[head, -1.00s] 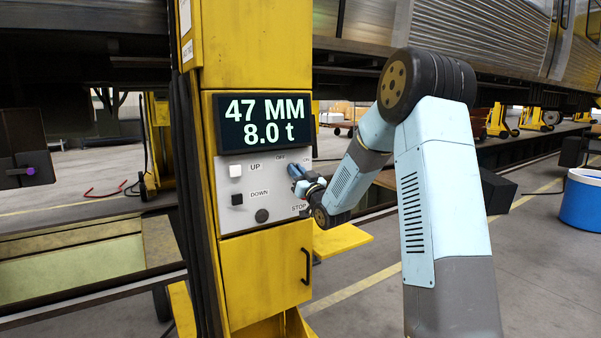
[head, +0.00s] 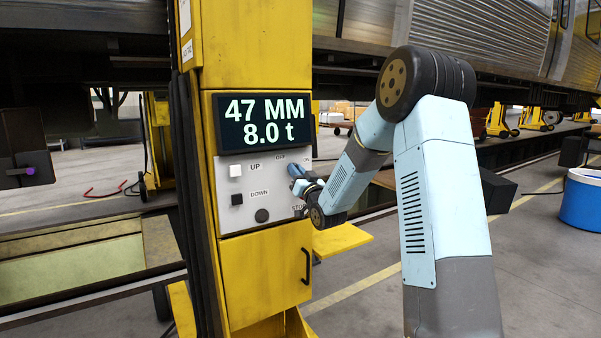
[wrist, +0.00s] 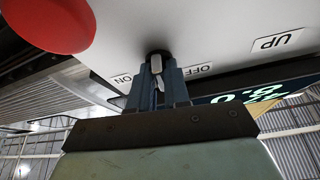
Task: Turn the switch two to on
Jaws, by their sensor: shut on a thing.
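The rotary switch (wrist: 157,62) is on the light control panel (head: 226,219) of the yellow lifting jack. In the wrist view its pale handle lies between my two fingertips, with the ON label (wrist: 122,79) to the left and the OFF label (wrist: 200,69) to the right. The handle points roughly between the labels; its exact setting is hard to tell. My gripper (head: 299,180) is at the right side of the panel, shut on the switch handle. In the head view my gripper hides the switch.
The panel also has a white UP button (head: 236,171), a black DOWN button (head: 237,199) and a dark round knob (head: 262,216). A red button (wrist: 48,20) is close by in the wrist view. The display (head: 263,122) above reads 47 MM and 8.0 t.

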